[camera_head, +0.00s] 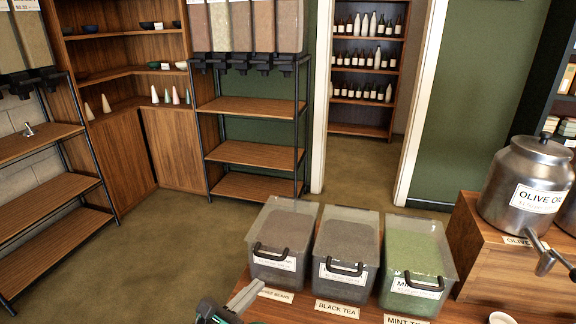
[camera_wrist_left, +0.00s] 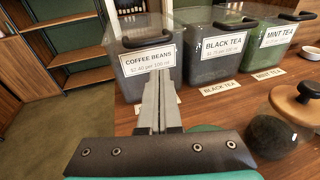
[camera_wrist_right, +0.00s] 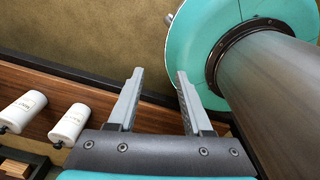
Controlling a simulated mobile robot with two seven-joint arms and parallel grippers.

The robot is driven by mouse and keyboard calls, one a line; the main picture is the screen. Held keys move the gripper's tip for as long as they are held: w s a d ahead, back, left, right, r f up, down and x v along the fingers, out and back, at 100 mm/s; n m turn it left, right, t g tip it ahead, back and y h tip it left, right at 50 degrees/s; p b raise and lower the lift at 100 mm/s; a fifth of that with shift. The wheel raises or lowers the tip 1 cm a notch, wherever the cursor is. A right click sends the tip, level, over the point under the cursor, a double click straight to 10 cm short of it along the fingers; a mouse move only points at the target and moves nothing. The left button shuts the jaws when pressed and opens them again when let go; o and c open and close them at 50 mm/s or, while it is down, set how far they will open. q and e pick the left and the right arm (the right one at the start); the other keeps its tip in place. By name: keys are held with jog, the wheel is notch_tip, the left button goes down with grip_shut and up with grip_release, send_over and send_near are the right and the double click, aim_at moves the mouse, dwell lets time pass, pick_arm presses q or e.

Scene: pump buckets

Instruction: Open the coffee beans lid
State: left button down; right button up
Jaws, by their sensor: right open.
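The coffee beans bin (camera_head: 284,222) is a clear box of dark beans at the left of a row of three on a wooden counter. Its clear lid looks closed, with a black handle (camera_head: 270,250) at the front edge. In the left wrist view the bin's front label (camera_wrist_left: 149,60) and handle (camera_wrist_left: 133,42) face me. My left gripper (camera_head: 250,292) is in front of the bin, low and near its front label card. Its fingers (camera_wrist_left: 158,78) are together with nothing seen between them, apart from the handle. My right gripper (camera_wrist_right: 160,74) is open and empty, away from the bins.
The black tea bin (camera_head: 346,235) and mint tea bin (camera_head: 416,248) stand just right. A steel olive oil tank (camera_head: 526,185) is on a wooden box further right. A wooden-lidded jar (camera_wrist_left: 285,120) stands on the counter. White bottles (camera_wrist_right: 68,123) show near my right gripper.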

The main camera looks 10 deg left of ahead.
pick_arm(q)
jog(key=w+b, duration=0.1)
jog(key=w, duration=0.6)
jog(key=shift+d+r, duration=0.1)
jog(key=shift+d, duration=0.05)
jog(key=r+p, duration=0.4)
jog(key=r, duration=0.1)
jog(key=w+r+p, duration=0.1)
jog(key=r+p, duration=0.1)
jog(key=r, duration=0.1)
pick_arm(e)
notch_tip(320, 180, up, 8)
jog(key=p, duration=0.3)
pick_arm(q)
jog(key=w+r+b, duration=0.4)
jog(key=w+r, duration=0.1)
jog(key=w, duration=0.6)
jog(key=w+r+b, duration=0.4)
jog(key=w+r, duration=0.2)
jog(key=w, duration=0.5)
jog(key=shift+w+d, duration=0.4)
pick_arm(e)
notch_tip(320, 180, down, 8)
jog(key=w, duration=0.1)
jog(key=shift+a, duration=0.25)
jog(key=shift+w, duration=0.1)
